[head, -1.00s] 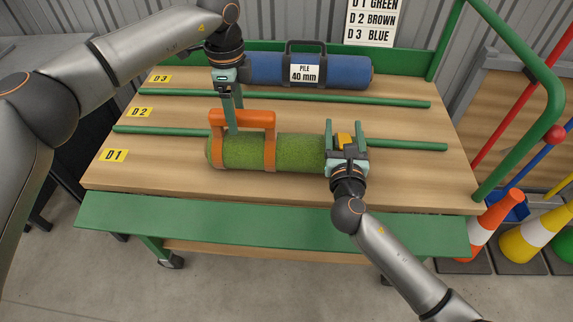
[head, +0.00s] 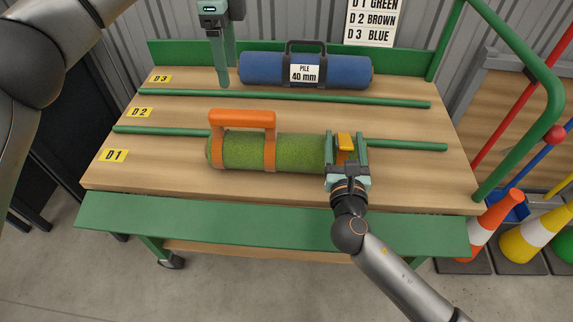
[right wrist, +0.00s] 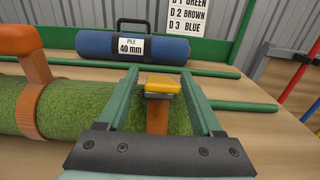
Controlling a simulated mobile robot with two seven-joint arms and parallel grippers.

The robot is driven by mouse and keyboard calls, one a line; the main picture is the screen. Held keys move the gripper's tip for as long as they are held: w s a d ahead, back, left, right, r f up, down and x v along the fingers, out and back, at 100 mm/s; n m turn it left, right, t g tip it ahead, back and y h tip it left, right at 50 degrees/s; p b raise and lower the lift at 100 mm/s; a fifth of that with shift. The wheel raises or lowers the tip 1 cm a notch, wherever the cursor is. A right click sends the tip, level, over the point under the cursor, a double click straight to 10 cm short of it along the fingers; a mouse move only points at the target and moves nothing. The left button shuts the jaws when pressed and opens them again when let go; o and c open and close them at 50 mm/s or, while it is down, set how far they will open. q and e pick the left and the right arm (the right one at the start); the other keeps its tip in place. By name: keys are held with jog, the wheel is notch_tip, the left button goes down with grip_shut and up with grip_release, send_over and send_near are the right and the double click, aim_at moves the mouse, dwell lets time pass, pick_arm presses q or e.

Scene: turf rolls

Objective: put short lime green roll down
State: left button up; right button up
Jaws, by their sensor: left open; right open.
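The short lime green roll (head: 299,150) lies in the D1 lane at the front of the wooden bench top (head: 430,180). It has an orange carrying handle (head: 242,118) and strap near its left part. My right gripper (head: 346,138) is open, its fingers on either side of the yellow buckle (head: 344,142) at the roll's right end. The right wrist view shows this buckle (right wrist: 161,83) between the fingers on an orange strap (right wrist: 157,115). My left gripper (head: 223,80) is open and empty, raised behind the roll and clear of it.
A blue roll (head: 350,71) with a black handle lies in lane D3 at the back. Green rails (head: 290,97) divide the lanes, and lane D2 is empty. A sign (head: 371,22) hangs behind. Traffic cones (head: 497,222) stand at the right.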

jog(key=s, duration=0.8)
jog(key=shift+s+a, duration=0.25)
jog(key=shift+a, duration=0.05)
jog(key=shift+s, duration=0.1)
